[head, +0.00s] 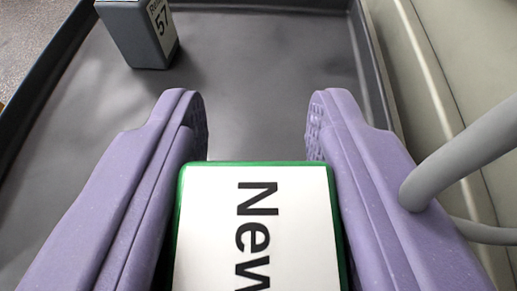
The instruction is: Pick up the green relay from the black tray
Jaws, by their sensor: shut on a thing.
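The green relay (262,210) has a white label reading "New" on its top. It sits between the two purple fingers of my gripper (258,125), at the bottom middle of the head view. My gripper is shut on the relay, with a finger along its left and right sides. The fingertips reach past the relay's far edge. The relay's near end is cut off by the frame. The black tray (265,70) lies below and beyond it. I cannot tell whether the relay touches the tray floor.
A grey relay (138,35) with a white label reading "57" stands in the tray at the upper left. The tray's walls run along the left, far and right sides. A grey hose (465,155) and a beige surface (445,70) are at the right. The tray's middle is clear.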

